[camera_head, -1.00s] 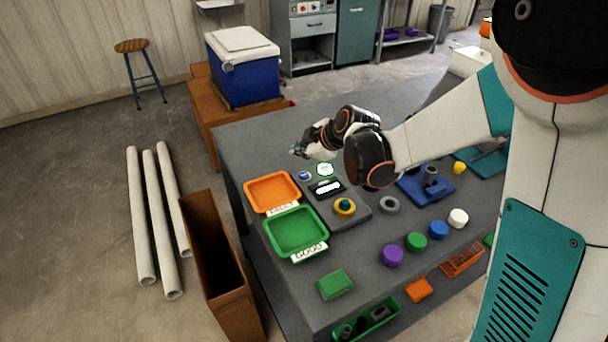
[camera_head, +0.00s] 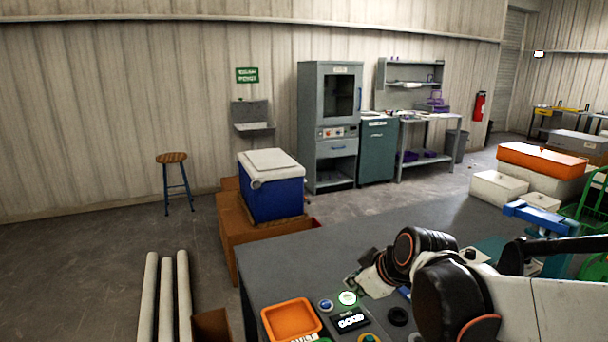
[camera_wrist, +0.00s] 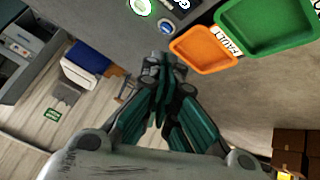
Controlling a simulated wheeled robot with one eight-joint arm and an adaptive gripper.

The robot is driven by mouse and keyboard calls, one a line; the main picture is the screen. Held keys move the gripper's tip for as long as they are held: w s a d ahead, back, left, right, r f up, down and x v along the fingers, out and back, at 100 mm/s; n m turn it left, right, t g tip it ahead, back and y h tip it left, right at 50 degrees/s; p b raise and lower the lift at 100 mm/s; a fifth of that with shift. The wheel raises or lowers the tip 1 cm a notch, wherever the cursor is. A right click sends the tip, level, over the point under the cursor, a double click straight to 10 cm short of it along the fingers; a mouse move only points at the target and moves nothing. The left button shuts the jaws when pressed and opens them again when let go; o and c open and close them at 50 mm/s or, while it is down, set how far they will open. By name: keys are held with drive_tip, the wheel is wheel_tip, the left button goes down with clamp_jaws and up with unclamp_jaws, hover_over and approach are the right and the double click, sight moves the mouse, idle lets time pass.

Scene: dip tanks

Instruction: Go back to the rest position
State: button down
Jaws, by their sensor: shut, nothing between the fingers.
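My gripper (camera_wrist: 160,62) is shut and empty in the wrist view, its teal fingers together in front of the orange tray and the table's edge. In the head view my gripper (camera_head: 362,277) is small and partly hidden by my arm, above the grey table (camera_head: 290,262). The orange tray (camera_head: 291,320) labelled FAULT stands at the table's near left; it also shows in the wrist view (camera_wrist: 204,47). A display panel (camera_head: 350,320) reading GOOD and round buttons lie right of the orange tray.
A blue box with a white lid (camera_head: 272,192) stands on brown cartons (camera_head: 250,245) beyond the table. White pipes (camera_head: 165,300) lie on the floor at left. A stool (camera_head: 176,182) and grey cabinet (camera_head: 330,130) stand by the wall. White and orange boxes (camera_head: 541,160) sit at the right.

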drive_tip(key=s+d+m+h, duration=0.1)
drive_tip(key=s+d+m, duration=0.3)
drive_tip(key=s, duration=0.6)
drive_tip(key=s+d+m+h, duration=0.2)
drive_tip(key=s+d+m, duration=0.2)
drive_tip(key=s, duration=0.6)
drive_tip(key=shift+d+r+m, duration=0.15)
drive_tip(key=shift+r+m, duration=0.25)
drive_tip(key=shift+m, duration=0.4)
